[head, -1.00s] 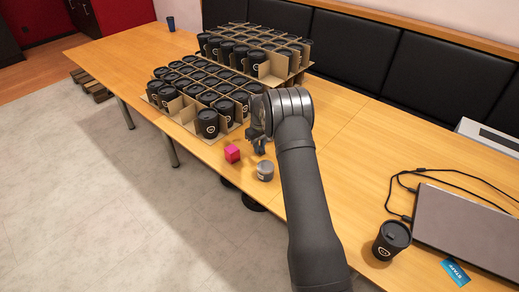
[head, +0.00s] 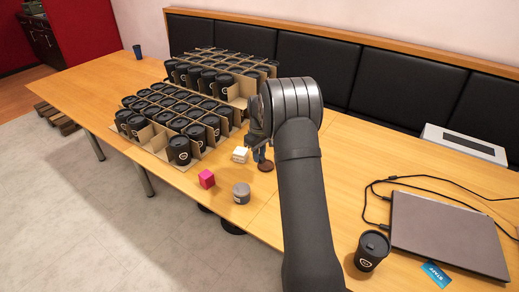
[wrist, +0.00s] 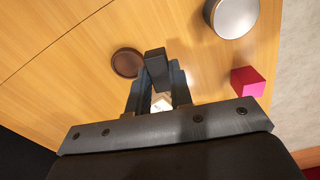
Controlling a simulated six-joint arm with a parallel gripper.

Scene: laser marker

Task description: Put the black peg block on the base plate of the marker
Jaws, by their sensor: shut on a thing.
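My gripper (wrist: 157,80) is shut on a black block (wrist: 156,62), which sticks out past the fingertips in the wrist view. The block appears held above the wooden table. In the head view my gripper (head: 260,151) is beside a white block (head: 240,155) and a round brown disc (head: 265,166), and the black block cannot be made out. The disc also shows in the wrist view (wrist: 127,62), just left of the held block. A white surface (wrist: 161,102) shows between the fingers. I cannot identify the marker's base plate in either view.
A pink cube (head: 207,179) and a grey round can (head: 241,193) stand near the table's front edge. Cardboard trays of black cups (head: 181,150) fill the back left. A laptop (head: 447,232), a cup (head: 371,250) and a white device (head: 465,145) are at right.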

